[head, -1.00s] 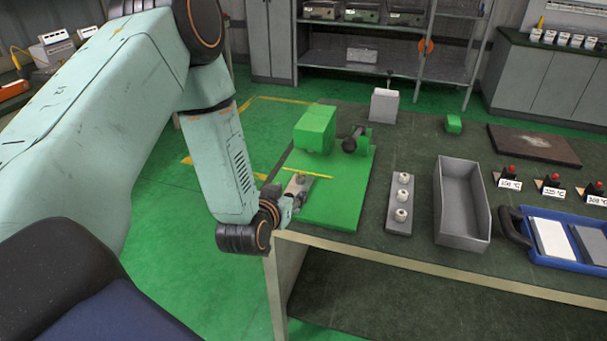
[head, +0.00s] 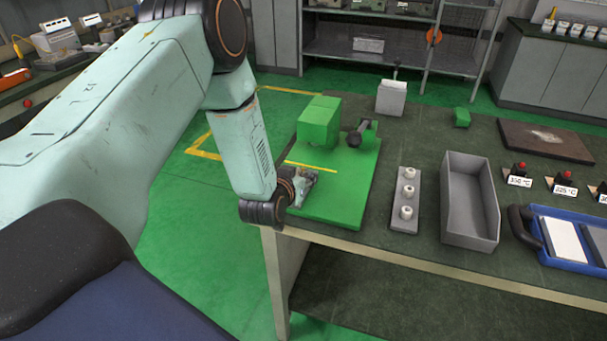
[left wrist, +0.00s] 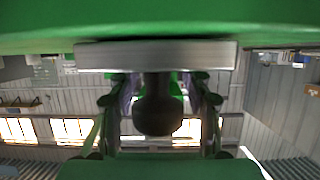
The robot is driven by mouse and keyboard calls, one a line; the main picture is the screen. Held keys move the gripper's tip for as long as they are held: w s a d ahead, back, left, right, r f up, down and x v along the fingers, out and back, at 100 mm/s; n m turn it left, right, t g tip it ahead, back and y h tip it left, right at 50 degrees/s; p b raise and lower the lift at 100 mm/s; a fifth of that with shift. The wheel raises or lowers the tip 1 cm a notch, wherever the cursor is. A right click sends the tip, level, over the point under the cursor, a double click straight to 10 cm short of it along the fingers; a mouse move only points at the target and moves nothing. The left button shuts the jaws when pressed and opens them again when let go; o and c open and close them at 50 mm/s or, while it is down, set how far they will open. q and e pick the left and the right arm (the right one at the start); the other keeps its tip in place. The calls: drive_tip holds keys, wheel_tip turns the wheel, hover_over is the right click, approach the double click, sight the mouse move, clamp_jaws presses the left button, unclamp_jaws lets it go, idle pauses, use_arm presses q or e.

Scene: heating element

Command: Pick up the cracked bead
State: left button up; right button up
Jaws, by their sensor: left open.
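Three whitish beads stand in a row on a narrow grey holder (head: 405,222): a far bead (head: 408,173), a middle bead (head: 408,191) and a near bead (head: 406,211). No crack shows at this size, so I cannot tell which bead is cracked. My left gripper (head: 306,180) is open, low over the near left part of the green board (head: 345,195), left of the holder and apart from it. Its wrist partly hides that corner. In the left wrist view, a dark rounded knob (left wrist: 156,112) shows between the fingers, below a grey metal bar (left wrist: 155,56). No bead is clear there.
A green block (head: 318,122) and a dark-knobbed clamp (head: 357,137) stand on the far part of the board. A grey open bin (head: 470,235) stands right of the holder. A blue tray (head: 535,240) lies farther right. The table's front edge runs close below the gripper.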

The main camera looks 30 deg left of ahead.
use_arm(q)
drive_tip(key=shift+w, duration=0.15)
drive_tip(key=shift+r, duration=0.1)
drive_tip(key=shift+w+a+f, duration=0.1)
drive_tip(key=shift+w+f, duration=0.05)
drive_tip(key=shift+f, duration=0.05)
drive_tip(key=shift+c, duration=1.4)
drive_tip(key=shift+s+r, duration=0.15)
drive_tip(key=shift+s, duration=0.05)
drive_tip(key=c, duration=0.6)
drive_tip(key=shift+w, duration=0.1)
drive_tip(key=shift+c, duration=0.2)
use_arm(e)
drive_tip(key=shift+s, duration=0.2)
